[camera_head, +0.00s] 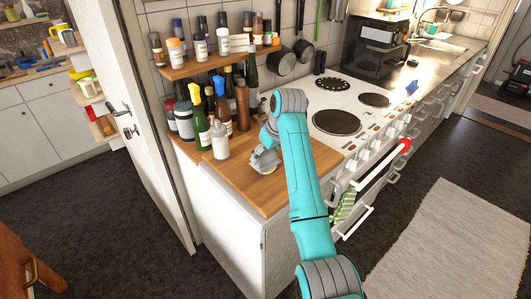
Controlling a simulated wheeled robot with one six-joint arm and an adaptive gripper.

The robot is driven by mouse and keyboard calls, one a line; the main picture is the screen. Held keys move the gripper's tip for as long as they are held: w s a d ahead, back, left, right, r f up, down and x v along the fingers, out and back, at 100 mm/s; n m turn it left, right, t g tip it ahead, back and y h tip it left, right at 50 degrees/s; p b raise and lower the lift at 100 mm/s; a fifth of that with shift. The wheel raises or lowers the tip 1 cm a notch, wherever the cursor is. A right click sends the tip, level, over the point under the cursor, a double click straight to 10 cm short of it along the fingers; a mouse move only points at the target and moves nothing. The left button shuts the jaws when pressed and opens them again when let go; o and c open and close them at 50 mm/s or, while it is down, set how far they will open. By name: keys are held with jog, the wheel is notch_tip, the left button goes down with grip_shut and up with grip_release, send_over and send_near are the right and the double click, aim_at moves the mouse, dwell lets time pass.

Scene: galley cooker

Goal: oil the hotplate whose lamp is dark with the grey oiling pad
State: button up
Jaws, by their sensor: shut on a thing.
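My gripper (266,146) is low over the wooden worktop (262,196), left of the cooker, partly hidden behind my teal arm. It is shut on a small pale grey thing (265,163), which looks like the oiling pad, at or just above the wood. The white cooker (318,98) has a large dark hotplate (336,122) at the near left, a dark one (333,84) at the back and another (374,100) to the right. The lamps are too small in this view to tell lit from dark.
Bottles and jars, with a white bottle (220,140) in front, crowd the worktop left of my gripper. A shelf (217,62) of jars hangs above. A black appliance (376,48) stands beyond the hotplates. A green striped towel (345,205) hangs at the cooker front.

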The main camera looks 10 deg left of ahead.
aim_at(265, 152)
jog(key=shift+f, duration=0.6)
dwell(1.3)
jog(key=shift+r, duration=0.1)
jog(key=shift+r, duration=3.45)
